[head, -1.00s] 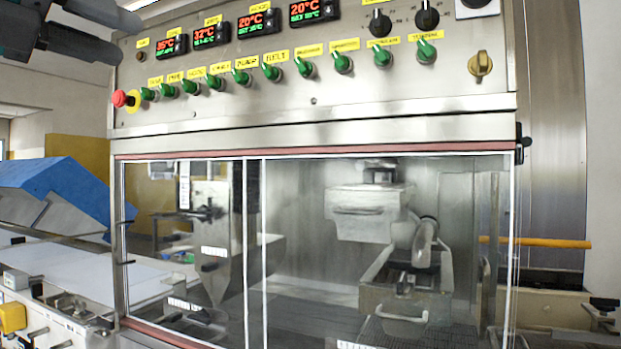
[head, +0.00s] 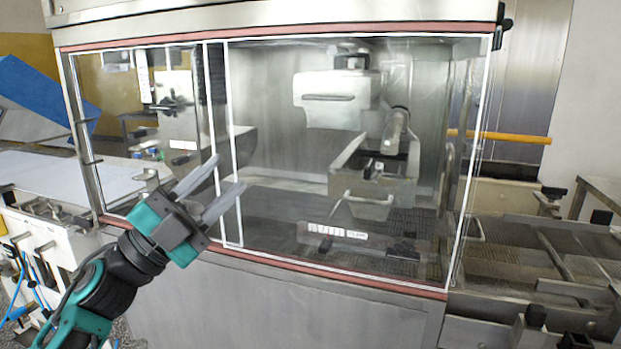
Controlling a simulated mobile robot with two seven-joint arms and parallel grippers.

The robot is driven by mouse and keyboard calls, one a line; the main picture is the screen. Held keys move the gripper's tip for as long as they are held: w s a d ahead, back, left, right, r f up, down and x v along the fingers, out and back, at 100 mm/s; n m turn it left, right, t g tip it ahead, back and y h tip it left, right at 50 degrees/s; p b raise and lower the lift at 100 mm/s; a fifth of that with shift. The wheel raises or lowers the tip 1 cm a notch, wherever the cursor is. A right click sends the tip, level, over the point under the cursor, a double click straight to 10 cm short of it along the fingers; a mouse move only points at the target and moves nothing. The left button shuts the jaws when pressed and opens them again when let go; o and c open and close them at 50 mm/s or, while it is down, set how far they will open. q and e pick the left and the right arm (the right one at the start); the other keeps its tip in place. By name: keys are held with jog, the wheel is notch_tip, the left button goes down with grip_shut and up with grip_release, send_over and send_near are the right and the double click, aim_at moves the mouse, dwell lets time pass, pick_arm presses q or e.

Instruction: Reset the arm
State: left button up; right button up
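My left gripper (head: 222,190) is in the head view, left of the middle. Its arm comes up from the bottom left. Its two grey fingers point up and to the right, in front of the machine's glass window (head: 290,190). The fingers stand apart with a gap between them, and nothing shows between them. I cannot tell whether the fingertips touch the glass. My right gripper is not in view.
The steel enrober (head: 280,305) fills the middle, with a wire-mesh belt (head: 530,243) leaving on the right. A white conveyor (head: 45,175) and a blue cover (head: 35,95) are at the left. A yellow-orange bar (head: 520,137) sticks out at the right.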

pick_arm(q)
jog(key=s+a+f+n+t+y, duration=0.25)
jog(key=f+n+y, duration=0.6)
jog(key=f, duration=0.55)
jog(key=s+a+f+n+t+y, duration=0.1)
jog(key=a+f+n+y, duration=0.2)
jog(key=f+n+y, duration=0.65)
jog(key=s+f+n+g, duration=0.2)
jog(key=s+f+g, duration=0.1)
jog(key=s+f, duration=0.5)
jog(key=s+f+n+g+p, duration=0.1)
jog(key=s+f+g, duration=0.3)
jog(key=s+f, duration=0.4)
notch_tip(320, 180, down, 6)
jog(key=shift+d+r+n, duration=0.15)
jog(key=shift+r+n, duration=0.1)
jog(key=shift+n, duration=0.65)
jog(key=shift+w, duration=0.1)
